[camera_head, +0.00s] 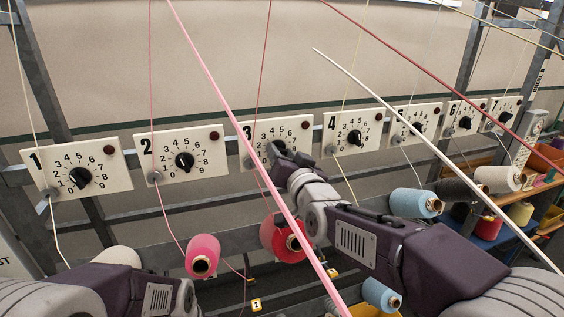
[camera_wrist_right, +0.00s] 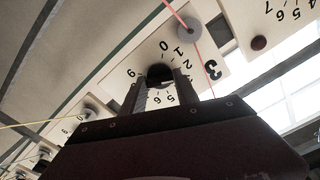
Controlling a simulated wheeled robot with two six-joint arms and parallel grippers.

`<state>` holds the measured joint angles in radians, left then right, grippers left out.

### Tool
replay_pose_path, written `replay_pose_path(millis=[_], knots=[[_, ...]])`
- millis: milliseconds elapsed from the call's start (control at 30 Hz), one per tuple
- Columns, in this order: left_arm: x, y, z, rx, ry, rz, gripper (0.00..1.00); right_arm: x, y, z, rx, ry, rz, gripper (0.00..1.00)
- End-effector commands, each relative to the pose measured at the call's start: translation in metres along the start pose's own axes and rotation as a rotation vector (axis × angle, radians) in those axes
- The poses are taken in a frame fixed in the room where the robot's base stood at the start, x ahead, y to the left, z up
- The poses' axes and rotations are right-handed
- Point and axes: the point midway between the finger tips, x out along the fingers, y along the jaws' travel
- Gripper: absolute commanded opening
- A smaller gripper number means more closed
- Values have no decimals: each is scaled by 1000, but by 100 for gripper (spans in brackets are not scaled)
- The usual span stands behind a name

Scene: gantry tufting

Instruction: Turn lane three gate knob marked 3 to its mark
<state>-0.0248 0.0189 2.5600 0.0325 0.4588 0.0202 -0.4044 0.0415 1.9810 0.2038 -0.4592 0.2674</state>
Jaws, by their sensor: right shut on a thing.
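The lane three gate panel (camera_head: 299,140) is a white plate with a black 3, a ring of numbers and a dark red round spot at its upper right corner. Its black knob (camera_wrist_right: 160,74) sits at the middle of the number ring. My right gripper (camera_head: 279,153) reaches up to this panel, and in the right wrist view its two fingers (camera_wrist_right: 159,86) are closed on either side of the knob. The fingers and arm cover part of the dial, and I cannot tell where the knob points. My left arm shows at the lower left, but its gripper is out of view.
Similar panels stand in a row: panel 2 (camera_head: 207,143) to the left and panel 4 (camera_head: 371,125) to the right. Pink, red and white strands cross in front. A pink spool (camera_head: 203,250) and a red spool (camera_head: 272,236) sit below, near my right arm.

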Motion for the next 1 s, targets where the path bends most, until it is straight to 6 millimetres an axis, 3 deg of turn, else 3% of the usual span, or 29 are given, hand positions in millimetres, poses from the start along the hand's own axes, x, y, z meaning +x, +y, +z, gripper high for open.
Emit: replay_pose_path(millis=[33,100,400,1000], knots=[[14,0,2,0,0,0,45,0,3,6,40,5,-2,0],[24,0,2,0,0,0,45,0,3,6,104,5,-3,0],[56,-1,6,0,0,0,45,0,2,4,390,3,-3,0],[80,-2,8,0,0,0,45,0,0,0,794,1,-1,0]])
